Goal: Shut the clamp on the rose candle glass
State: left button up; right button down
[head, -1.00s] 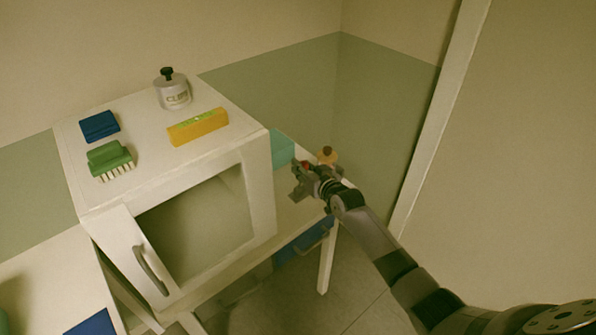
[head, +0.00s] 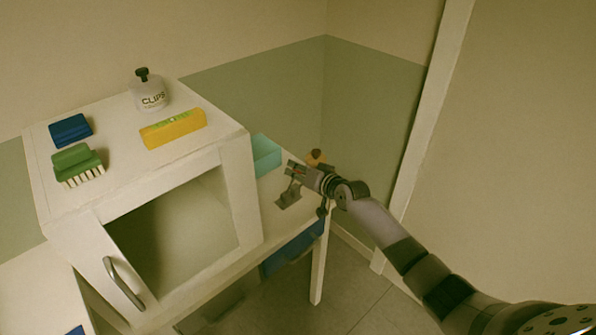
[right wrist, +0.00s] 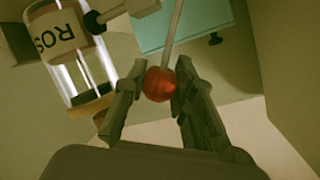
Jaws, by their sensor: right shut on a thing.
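The rose candle glass (right wrist: 85,72), a clear cylinder with a pale label reading "ROS", hangs upside down in the right wrist view, at upper left. The left gripper is out of view.
A teal box (head: 266,156) stands close behind the gripper. A yellow box (head: 173,128), blue block, green brush and CLIPS jar (head: 150,95) are on top. The wall corner is behind.

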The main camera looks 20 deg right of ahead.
jog(key=c, duration=1.3)
grip_release()
jog(key=v, duration=1.2)
jog(key=shift+d, duration=0.1)
